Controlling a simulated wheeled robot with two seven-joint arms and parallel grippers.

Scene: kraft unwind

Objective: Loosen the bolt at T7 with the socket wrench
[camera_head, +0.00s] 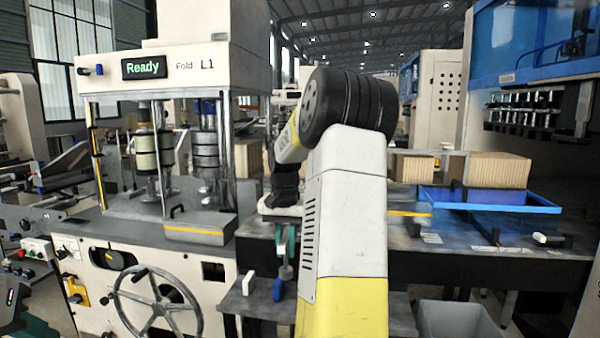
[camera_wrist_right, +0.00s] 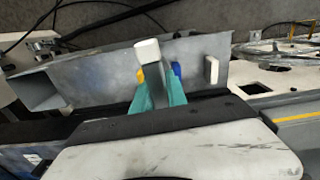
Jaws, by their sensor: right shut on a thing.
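My right gripper (camera_head: 285,250) has teal fingers and points down over a low grey shelf in front of the machine. In the right wrist view the fingers (camera_wrist_right: 157,92) are shut on a grey bar with a white end (camera_wrist_right: 147,50). This is likely the socket wrench, but its socket cannot be made out. A blue piece (camera_head: 278,290) shows just below the fingers in the head view; whether it belongs to the held tool is unclear. I cannot make out a T7 label or its bolt.
A white-ended piece (camera_head: 248,283) stands on the grey shelf (camera_head: 262,304), left of the fingers. The machine (camera_head: 165,88) reads "Ready" and has a handwheel (camera_head: 157,306). A blue tray (camera_head: 540,204) and brown stacks (camera_head: 498,171) are at right. A grey bin (camera_head: 455,322) stands below.

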